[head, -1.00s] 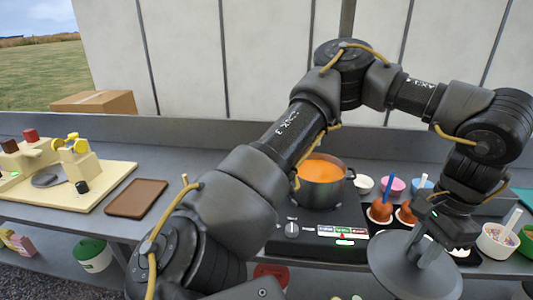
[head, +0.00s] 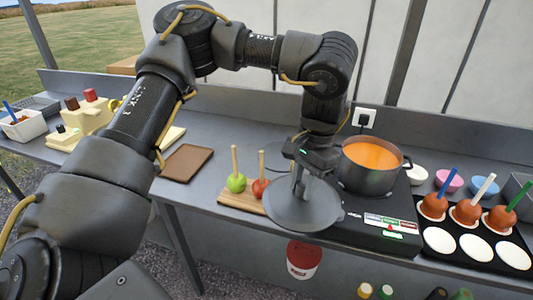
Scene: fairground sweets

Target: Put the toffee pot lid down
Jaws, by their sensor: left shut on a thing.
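The toffee pot lid (head: 282,215) is a round grey disc with an upright handle. My left gripper (head: 300,176) is shut on the handle and holds the lid roughly level. The lid is in front and to the left of the toffee pot (head: 368,180), near the counter's front edge. It overlaps the hob's (head: 343,226) left end and part of the apple board in the picture. I cannot tell whether the lid touches anything below. The pot stands uncovered on the black hob, with orange toffee inside. My right gripper is out of view.
A wooden board (head: 236,201) with a green apple (head: 236,182) and a red apple (head: 260,188) on sticks lies left of the lid. A brown mat (head: 187,163) lies further left. Toffee apples (head: 467,211) stand on a black tray (head: 452,259) at right.

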